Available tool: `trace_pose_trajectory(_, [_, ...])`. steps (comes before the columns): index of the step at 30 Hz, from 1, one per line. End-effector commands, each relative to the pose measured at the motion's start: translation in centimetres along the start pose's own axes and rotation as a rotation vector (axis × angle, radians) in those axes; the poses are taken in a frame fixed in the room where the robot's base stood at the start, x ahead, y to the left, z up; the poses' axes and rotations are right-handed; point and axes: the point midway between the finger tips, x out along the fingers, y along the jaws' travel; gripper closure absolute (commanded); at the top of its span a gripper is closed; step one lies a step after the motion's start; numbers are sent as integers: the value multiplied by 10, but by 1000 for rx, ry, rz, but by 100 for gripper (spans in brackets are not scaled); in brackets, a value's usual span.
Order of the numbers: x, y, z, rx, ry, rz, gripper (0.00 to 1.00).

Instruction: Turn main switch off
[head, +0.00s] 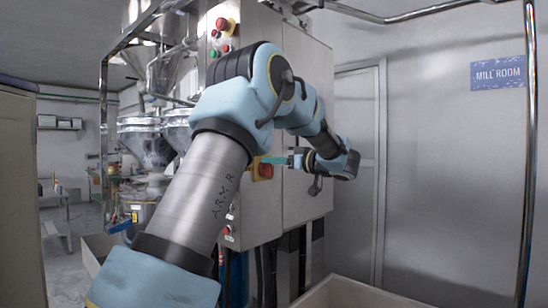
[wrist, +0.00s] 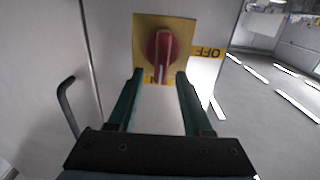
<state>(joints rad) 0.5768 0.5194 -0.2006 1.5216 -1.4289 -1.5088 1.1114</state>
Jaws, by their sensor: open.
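The main switch is a red rotary knob (wrist: 160,52) on a yellow plate (wrist: 180,24), mounted on the grey cabinet. In the wrist view the knob's grip bar stands about upright, and an OFF label (wrist: 208,52) sits to its right. Another label below the knob is mostly hidden. My gripper (wrist: 158,76) is open, with its two green fingers below and to either side of the knob; I cannot tell whether they touch it. In the head view the red and yellow switch (head: 265,170) shows beside my arm, with my gripper (head: 268,160) at it.
The grey cabinet (head: 308,75) carries a red stop button (head: 221,23) and other small buttons. A black door handle (wrist: 66,95) stands out left of my gripper. Steel hoppers (head: 178,128) stand behind at left. A pale bin (head: 350,292) is below right, near a metal frame post (head: 529,150).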

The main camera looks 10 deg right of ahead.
Motion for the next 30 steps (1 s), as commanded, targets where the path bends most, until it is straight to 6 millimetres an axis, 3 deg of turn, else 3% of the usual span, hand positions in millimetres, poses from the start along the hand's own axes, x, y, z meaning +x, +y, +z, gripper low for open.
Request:
trace_pose_trajectory(11, [6,0,1,0,-1,1,50])
trace_pose_trajectory(24, [6,0,0,0,-1,1,100])
trace_pose_trajectory(30, [6,0,0,0,-1,1,100])
